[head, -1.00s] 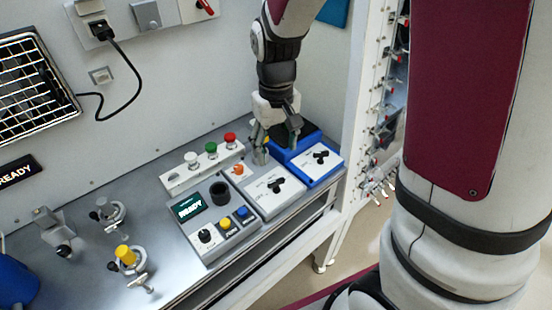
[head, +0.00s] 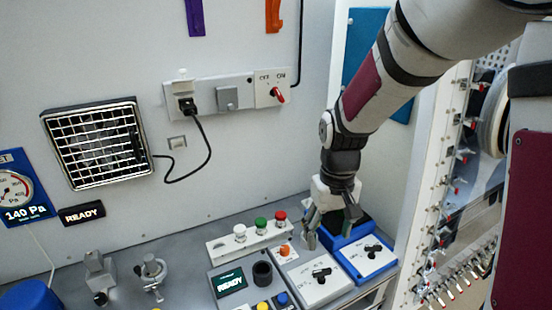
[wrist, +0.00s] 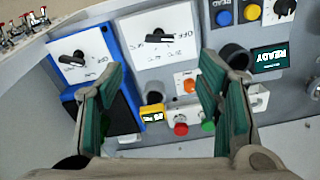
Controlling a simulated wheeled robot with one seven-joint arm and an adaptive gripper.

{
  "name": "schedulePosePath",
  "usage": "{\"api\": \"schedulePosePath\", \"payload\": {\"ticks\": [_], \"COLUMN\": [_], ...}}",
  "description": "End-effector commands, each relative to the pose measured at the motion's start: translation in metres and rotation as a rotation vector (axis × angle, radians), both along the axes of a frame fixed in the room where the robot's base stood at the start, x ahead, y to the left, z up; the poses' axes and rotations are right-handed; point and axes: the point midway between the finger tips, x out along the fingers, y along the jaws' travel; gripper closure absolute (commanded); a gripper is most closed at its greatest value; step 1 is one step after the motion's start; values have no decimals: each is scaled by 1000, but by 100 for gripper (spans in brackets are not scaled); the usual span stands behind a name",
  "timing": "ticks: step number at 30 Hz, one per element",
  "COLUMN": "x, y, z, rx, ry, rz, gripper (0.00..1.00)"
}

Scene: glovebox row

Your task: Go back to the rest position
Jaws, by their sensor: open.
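My gripper (head: 332,212) hangs above the bench by the blue unit in the head view. In the wrist view my gripper (wrist: 158,88) has its two green-padded fingers spread wide with nothing held between them. The blue unit (head: 368,257) has a white panel with a black knob; it shows at left in the wrist view (wrist: 112,48), partly hidden by a finger. A grey box with a black knob (head: 318,287) stands beside it. A small metal cylinder (head: 309,241) stands near the fingertips, and a small yellow block shows below it in the wrist view (wrist: 152,113).
A white strip with white, green and red buttons (head: 215,251) stands behind a control box with a READY screen (head: 229,282). Metal clamps (head: 153,276) stand at left. The wall carries a socket with a black plug (head: 187,104) and a vent grille (head: 98,140). A white frame post (head: 413,205) is at right.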

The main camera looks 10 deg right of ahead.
Motion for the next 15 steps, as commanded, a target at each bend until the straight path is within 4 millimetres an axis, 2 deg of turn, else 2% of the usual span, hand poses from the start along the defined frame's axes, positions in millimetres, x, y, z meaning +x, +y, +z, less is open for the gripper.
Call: {"api": "schedulePosePath", "payload": {"ticks": [5,9,15], "x": [-13,-36,-75], "y": [0,0,0], "z": [33,72,117], "rx": [13,26,35], "ry": [-63,-143,-259], "rz": [-9,-19,-34], "gripper": [40,40,40]}}
